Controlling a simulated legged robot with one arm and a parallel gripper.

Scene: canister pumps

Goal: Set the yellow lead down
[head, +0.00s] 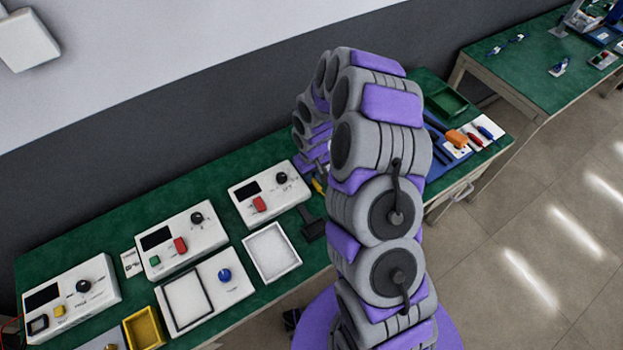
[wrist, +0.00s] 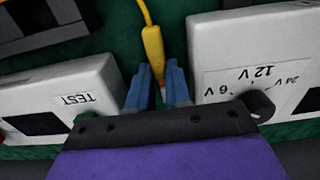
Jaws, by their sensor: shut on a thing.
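The yellow lead (wrist: 153,45) shows in the wrist view as a thin yellow cord ending in a thicker yellow plug. My gripper (wrist: 159,75) has its two blue fingers shut on the plug, whose lower end sits between them. The green bench top lies behind it; I cannot tell whether the lead touches it. In the head view a small bit of yellow (head: 318,186) shows beside my arm, which hides most of the gripper.
In the wrist view a white box marked TEST (wrist: 60,92) stands left of the fingers and a white box with voltage markings (wrist: 235,50) stands right, close by. White instruments (head: 268,190) and a yellow tray (head: 144,328) line the green bench (head: 110,225).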

